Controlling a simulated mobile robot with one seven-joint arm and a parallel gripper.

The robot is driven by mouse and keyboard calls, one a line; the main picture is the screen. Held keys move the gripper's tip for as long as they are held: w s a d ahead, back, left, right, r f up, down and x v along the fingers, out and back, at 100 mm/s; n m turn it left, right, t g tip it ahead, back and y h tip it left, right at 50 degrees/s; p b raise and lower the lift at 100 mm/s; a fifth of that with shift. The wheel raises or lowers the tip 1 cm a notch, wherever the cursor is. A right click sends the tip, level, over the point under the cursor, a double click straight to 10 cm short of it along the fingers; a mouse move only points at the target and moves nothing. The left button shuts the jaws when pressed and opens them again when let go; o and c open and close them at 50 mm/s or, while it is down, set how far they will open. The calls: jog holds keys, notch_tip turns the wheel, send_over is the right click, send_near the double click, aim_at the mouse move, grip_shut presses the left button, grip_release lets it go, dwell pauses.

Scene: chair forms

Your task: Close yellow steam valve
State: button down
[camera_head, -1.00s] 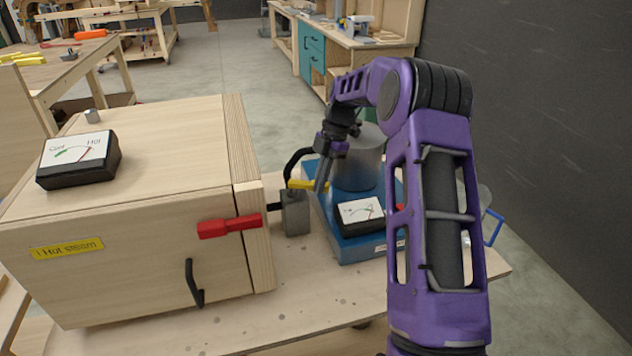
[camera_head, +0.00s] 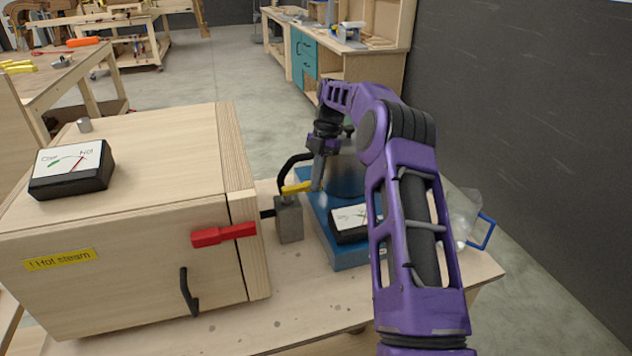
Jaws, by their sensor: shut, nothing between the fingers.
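The yellow valve handle (camera_head: 297,187) sits on top of a grey metal valve block (camera_head: 289,219), between the wooden steam box (camera_head: 120,215) and the blue boiler base (camera_head: 340,257). A black hose rises behind the handle. My gripper (camera_head: 317,186) points down at the handle's right end, with its fingers shut and nothing held. It looks close to or touching the handle's end; I cannot tell which. My purple arm hides part of the boiler (camera_head: 345,178) and its base.
A red latch (camera_head: 223,235) and a black door handle (camera_head: 187,292) are on the box front. A dial gauge (camera_head: 71,170) lies on the box; another gauge (camera_head: 349,222) sits on the blue base. A clear jug with a blue handle (camera_head: 482,232) stands right of my arm.

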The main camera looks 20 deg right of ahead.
jog(key=shift+w+d+r, duration=0.15)
jog(key=shift+w+r, duration=0.05)
jog(key=shift+w, duration=0.05)
